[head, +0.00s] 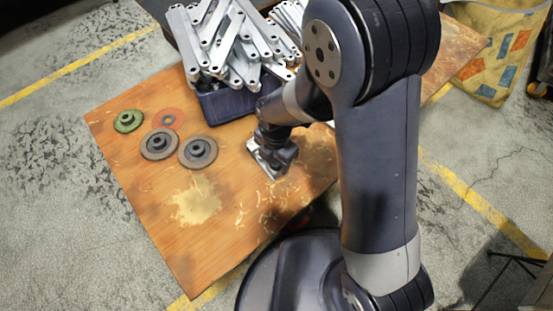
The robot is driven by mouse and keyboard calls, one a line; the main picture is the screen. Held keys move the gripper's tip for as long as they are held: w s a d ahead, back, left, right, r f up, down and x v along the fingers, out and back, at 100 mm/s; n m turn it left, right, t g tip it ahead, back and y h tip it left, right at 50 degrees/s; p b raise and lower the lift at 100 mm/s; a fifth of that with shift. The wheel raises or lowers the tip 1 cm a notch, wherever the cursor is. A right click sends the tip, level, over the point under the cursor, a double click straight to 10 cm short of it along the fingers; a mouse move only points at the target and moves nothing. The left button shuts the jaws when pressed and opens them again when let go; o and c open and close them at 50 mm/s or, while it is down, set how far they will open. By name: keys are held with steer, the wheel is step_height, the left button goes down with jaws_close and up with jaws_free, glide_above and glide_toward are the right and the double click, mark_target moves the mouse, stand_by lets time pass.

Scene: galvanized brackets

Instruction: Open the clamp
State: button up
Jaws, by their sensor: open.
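My arm reaches down from the upper right to the wooden table (130,185). My gripper (272,165) is low over the table's middle right and points down. It is open, though its fingers are small and hard to make out. A pale metal part shows around the fingertips; I cannot tell whether it is the clamp or part of my gripper. No other clamp can be made out, and my arm hides part of the table's right side.
A dark blue bin (225,103) heaped with galvanized brackets (225,40) stands just behind my gripper. The table's front left is clear except for shavings and a pale stain.

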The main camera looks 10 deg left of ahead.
steer(key=m, duration=1.3)
steer(key=shift+p, duration=0.3)
steer(key=shift+m, duration=2.5)
steer(key=shift+c, duration=0.2)
steer(key=c, duration=0.9)
steer(key=shift+o, duration=0.2)
